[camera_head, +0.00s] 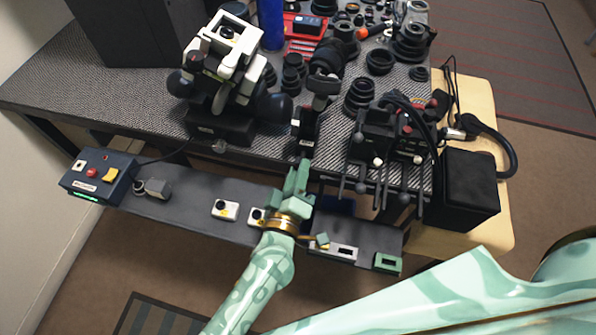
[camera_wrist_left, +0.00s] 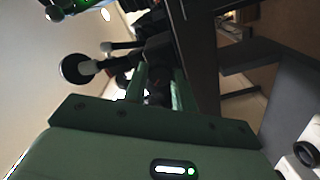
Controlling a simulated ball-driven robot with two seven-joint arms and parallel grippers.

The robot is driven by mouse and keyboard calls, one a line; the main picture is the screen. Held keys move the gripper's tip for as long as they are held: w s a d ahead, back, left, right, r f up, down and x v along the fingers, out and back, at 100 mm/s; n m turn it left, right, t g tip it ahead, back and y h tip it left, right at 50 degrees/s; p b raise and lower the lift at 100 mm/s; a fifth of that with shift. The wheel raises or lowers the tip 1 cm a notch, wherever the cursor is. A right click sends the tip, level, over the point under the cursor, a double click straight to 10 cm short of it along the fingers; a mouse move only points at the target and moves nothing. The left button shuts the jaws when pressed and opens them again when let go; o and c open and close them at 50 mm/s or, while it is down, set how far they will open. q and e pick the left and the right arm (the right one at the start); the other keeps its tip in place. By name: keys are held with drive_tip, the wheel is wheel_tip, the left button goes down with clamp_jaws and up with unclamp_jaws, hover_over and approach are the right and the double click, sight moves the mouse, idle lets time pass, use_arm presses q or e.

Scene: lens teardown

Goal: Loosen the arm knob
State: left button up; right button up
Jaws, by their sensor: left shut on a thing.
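My left gripper (camera_head: 302,168) reaches up from the bottom in the head view. Its fingertips are at the front edge of the bench, just below a black stand (camera_head: 306,130). In the left wrist view the two green fingers (camera_wrist_left: 160,88) are shut on a small dark part, which fits the arm knob (camera_wrist_left: 157,88) but is mostly hidden between them. In the head view the fingers cover the knob, so I cannot tell whether it is turned. My right gripper is not in view.
A white and black device (camera_head: 226,45) stands left on the grey bench (camera_head: 60,85). Lens parts (camera_head: 380,62) crowd the right side. Several black levers (camera_head: 378,160) stick out right of my gripper. A lower shelf (camera_head: 180,205) holds a control box (camera_head: 100,175) and small white units.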

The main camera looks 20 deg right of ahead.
use_arm(q)
drive_tip(key=shift+f+n, duration=0.1)
drive_tip(key=shift+n, duration=4.7)
drive_tip(key=o, duration=1)
drive_tip(key=shift+s, duration=0.1)
drive_tip(key=p+v, duration=0.2)
drive_tip(key=v, duration=1.4)
drive_tip(key=shift+a, duration=0.15)
